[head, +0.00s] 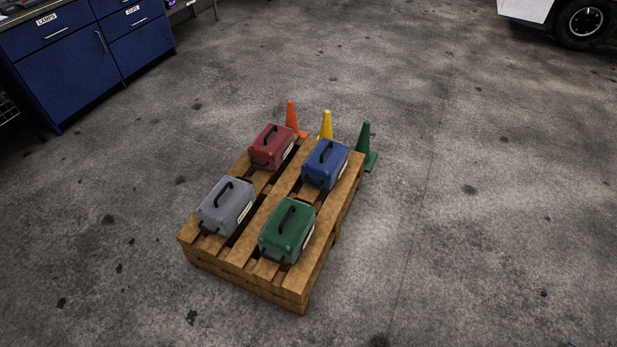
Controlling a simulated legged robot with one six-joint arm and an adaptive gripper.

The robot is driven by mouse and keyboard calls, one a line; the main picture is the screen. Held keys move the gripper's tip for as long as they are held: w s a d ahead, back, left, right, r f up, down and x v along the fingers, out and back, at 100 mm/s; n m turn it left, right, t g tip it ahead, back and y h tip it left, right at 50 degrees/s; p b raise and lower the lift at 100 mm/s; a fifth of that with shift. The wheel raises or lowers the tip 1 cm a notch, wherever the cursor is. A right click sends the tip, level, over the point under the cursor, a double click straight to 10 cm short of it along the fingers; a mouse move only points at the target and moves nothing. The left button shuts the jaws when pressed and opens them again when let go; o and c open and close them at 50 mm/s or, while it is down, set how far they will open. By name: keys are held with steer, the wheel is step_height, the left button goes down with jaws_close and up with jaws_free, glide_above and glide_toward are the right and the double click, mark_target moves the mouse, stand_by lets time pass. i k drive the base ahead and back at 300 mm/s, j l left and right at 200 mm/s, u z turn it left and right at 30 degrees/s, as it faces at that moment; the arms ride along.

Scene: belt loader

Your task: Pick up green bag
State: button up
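The green bag (286,232) is a boxy case with a black handle on top. It sits upright on the near right part of a wooden pallet (297,297). A grey bag (227,205) stands to its left, and a blue bag (326,163) stands behind it, toward the upper right. A red bag (270,147) stands at the far left of the pallet. All of them have black top handles. My gripper is not visible in this view.
Orange (292,117), yellow (325,125) and green (367,147) cones stand behind the pallet. Blue cabinets (70,75) fill the upper left. A vehicle wheel (584,22) shows at the upper right. The concrete floor around the pallet's near and right sides is clear.

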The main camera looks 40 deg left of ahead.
mark_target(288, 229)
steer(key=i+j+u, duration=0.1)
steer(key=u, duration=0.3)
steer(key=i+u, duration=0.2)
steer(key=u, duration=0.2)
steer(key=i+u, duration=0.15)
steer(key=u, duration=0.2)
steer(key=i+u, duration=0.2)
steer(key=u, duration=0.2)
steer(key=i+u, duration=0.65)
steer(key=i+l+u, duration=0.15)
steer(key=u, duration=0.2)
